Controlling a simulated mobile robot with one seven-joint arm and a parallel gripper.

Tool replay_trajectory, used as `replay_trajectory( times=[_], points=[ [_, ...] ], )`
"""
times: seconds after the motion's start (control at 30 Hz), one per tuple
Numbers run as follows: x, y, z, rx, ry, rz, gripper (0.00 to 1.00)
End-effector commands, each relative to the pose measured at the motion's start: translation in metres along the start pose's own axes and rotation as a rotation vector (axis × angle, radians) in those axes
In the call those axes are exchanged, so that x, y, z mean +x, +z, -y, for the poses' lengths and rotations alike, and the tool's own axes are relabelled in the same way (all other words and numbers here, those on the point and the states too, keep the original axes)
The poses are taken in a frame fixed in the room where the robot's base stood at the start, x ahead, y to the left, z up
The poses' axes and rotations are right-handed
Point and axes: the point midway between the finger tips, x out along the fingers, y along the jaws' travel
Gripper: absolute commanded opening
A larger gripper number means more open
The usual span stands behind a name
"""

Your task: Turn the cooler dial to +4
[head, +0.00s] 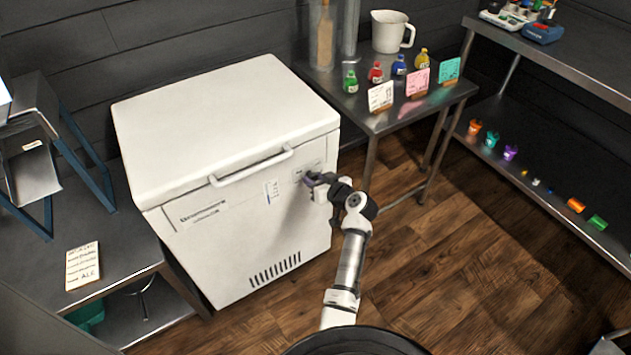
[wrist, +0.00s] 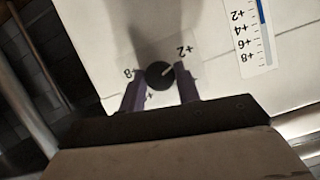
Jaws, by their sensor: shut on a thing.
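The white chest cooler (head: 215,255) stands against the wall with its lid closed. My gripper (head: 313,180) is at the upper right of its front panel; it also shows in the wrist view (wrist: 160,82). There its purple fingers are shut on the round black dial (wrist: 159,74), one on each side. A pale pointer line on the dial points to the upper right, towards the "+2" mark. A "+8" mark is to its left; a mark below is mostly unreadable. The head view hides the dial behind the gripper.
A scale strip (wrist: 251,30) with a blue bar and marks from +2 to +8 is on the panel beside the dial. The lid handle (head: 252,166) juts out above. A metal table (head: 375,120) with bottles and cards stands right of the cooler.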

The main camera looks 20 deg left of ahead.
Motion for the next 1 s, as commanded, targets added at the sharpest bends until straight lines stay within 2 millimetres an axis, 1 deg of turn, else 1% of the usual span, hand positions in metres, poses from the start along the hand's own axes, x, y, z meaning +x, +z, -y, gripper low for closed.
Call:
replay_trajectory(
  times=[0.07,0.7,1.0],
  points=[
    [0.0003,0.0021,-0.0025,0.059,-0.022,-0.001,0.10],
    [0.0010,0.0031,-0.0052,0.615,-0.254,-0.001,0.10],
    [0.0014,0.0033,-0.0054,0.828,-0.343,-0.001,0.10]
  ],
)
